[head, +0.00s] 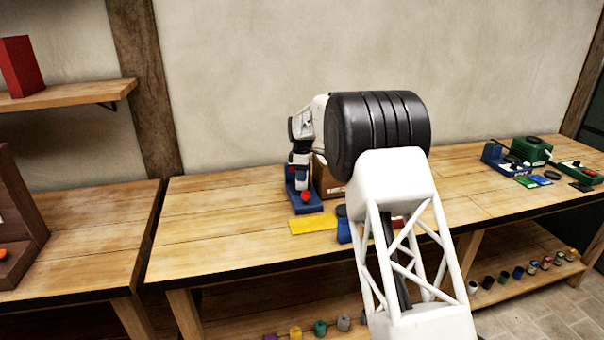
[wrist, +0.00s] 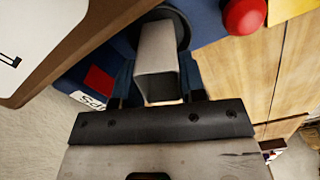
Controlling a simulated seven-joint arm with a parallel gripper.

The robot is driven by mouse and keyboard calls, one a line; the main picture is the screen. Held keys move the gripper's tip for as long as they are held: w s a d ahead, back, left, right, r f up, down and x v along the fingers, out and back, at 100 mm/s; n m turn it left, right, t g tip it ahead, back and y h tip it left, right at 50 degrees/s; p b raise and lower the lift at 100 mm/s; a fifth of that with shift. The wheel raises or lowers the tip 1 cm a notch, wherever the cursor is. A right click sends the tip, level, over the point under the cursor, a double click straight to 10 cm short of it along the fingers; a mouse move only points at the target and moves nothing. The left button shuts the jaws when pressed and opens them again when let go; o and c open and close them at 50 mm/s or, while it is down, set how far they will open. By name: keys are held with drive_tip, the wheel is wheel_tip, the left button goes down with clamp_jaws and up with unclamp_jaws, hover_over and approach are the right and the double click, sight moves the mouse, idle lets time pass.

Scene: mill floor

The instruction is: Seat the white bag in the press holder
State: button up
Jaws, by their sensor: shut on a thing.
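The white bag (wrist: 157,50) looks like a pale, squared block in the wrist view, between the two dark fingers of my gripper (wrist: 158,88). My gripper is shut on it. Its far end lies over a dark round part (wrist: 183,24) of the blue press holder (wrist: 210,18); I cannot tell whether it rests in that part or hangs just above. In the head view my gripper (head: 301,160) points down over the blue press holder (head: 303,206), with the white bag (head: 302,183) low beneath it. A red knob (head: 306,196) sits on the holder's front.
A brown box (head: 328,180) stands close behind and right of the holder. A yellow mat (head: 313,224) and a blue item (head: 343,228) lie in front of it. The bench (head: 215,235) is clear to the left. Green and blue devices (head: 532,152) stand far right.

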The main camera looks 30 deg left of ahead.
drive_tip(key=shift+f, duration=0.3)
drive_tip(key=o, duration=0.7)
drive_tip(key=shift+o, duration=0.2)
drive_tip(key=shift+r, duration=0.2)
drive_tip(key=shift+r, duration=5.35)
drive_tip(key=shift+d, duration=0.1)
